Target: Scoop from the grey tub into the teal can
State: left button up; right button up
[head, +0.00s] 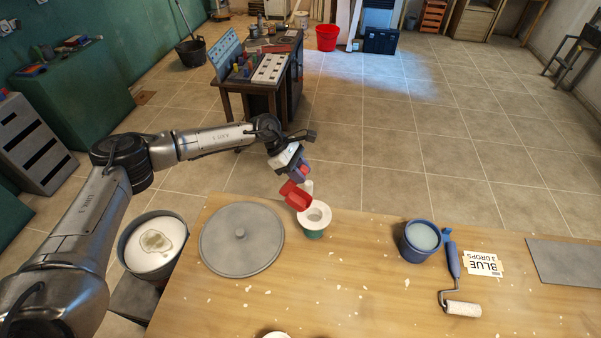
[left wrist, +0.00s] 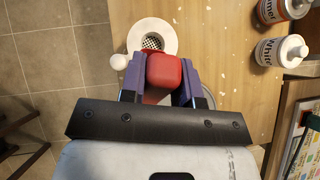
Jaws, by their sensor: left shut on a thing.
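The grey tub (head: 139,268) stands at the left beside the table, with white stuff in it and a darker hollow in its middle. The teal can (head: 313,234) stands near the table's far edge. A white strainer funnel (head: 326,222) sits on its mouth; its mesh shows in the left wrist view (left wrist: 153,41). My left gripper (head: 301,172) is shut on the handle of a red scoop (head: 295,196) and holds it tilted, just above and beside the funnel. The scoop's handle shows between the fingers in the left wrist view (left wrist: 164,74). The scoop's contents are hidden. My right gripper is out of view.
A round grey lid (head: 241,250) lies left of the can. A blue pot (head: 420,241) of pale blue liquid, a roller (head: 456,285) and a "BLUE 3 DROPS" card (head: 482,263) lie to the right.

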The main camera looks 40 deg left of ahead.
pick_arm(q)
jog(key=shift+r+p, duration=1.5)
jog(key=shift+r, duration=1.35)
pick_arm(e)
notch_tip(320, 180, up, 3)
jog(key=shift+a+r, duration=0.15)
pick_arm(q)
jog(key=shift+f, duration=0.1)
